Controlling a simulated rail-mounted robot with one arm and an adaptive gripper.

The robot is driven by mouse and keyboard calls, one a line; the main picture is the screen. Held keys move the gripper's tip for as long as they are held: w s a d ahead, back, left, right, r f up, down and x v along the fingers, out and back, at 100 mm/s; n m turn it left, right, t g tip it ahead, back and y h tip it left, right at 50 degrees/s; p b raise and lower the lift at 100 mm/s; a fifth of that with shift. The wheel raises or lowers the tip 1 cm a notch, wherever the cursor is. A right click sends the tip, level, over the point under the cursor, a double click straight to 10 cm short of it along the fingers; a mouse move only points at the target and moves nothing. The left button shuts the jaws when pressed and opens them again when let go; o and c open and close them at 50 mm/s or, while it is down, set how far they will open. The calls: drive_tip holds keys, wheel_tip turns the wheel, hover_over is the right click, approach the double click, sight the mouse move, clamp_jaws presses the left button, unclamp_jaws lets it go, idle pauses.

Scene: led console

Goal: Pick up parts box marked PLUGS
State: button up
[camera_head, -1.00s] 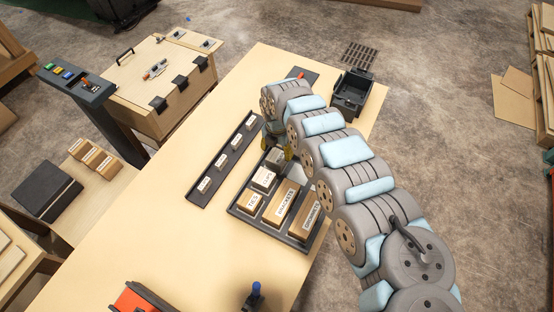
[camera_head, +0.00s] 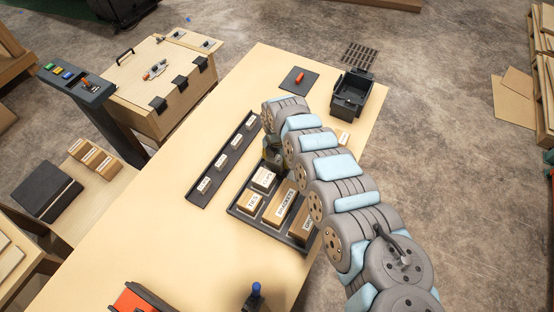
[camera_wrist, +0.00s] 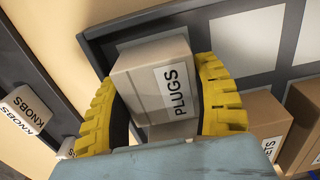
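The parts box marked PLUGS (camera_wrist: 158,80) shows in the wrist view with its label facing the camera. It is at a corner of the dark parts tray (camera_wrist: 92,45). My gripper (camera_wrist: 160,90) has its two yellow fingers on either side of the box, close to its sides. I see no clear grip; whether the fingers touch it is hard to tell. In the head view my gripper (camera_head: 272,157) is low over the far left part of the tray (camera_head: 237,211), and the PLUGS box is hidden by it and my arm.
Boxes marked TIES (camera_head: 252,200) and BRACKETS (camera_head: 281,207) stand in the tray close by. A narrow rack (camera_head: 228,150) of small boxes, with KNOBS labels (camera_wrist: 28,108), lies to the left. A black bin (camera_head: 351,95) stands at the far right.

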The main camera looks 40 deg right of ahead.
sight(278, 158)
drive_tip(key=c, duration=0.4)
drive_tip(key=shift+c, duration=0.2)
drive_tip(key=shift+r, duration=0.85)
drive_tip(key=r, duration=0.1)
drive_tip(key=s+r, duration=0.1)
drive_tip(key=r, duration=0.1)
drive_tip(key=shift+a+p, duration=0.1)
drive_tip(key=shift+p, duration=0.3)
drive_tip(key=s+a+r+p, duration=0.6)
drive_tip(key=s+p, duration=0.5)
drive_tip(key=p, duration=0.6)
wheel_tip(278, 158, up, 2)
drive_tip(key=shift+a+r, duration=0.15)
drive_tip(key=shift+r, duration=0.1)
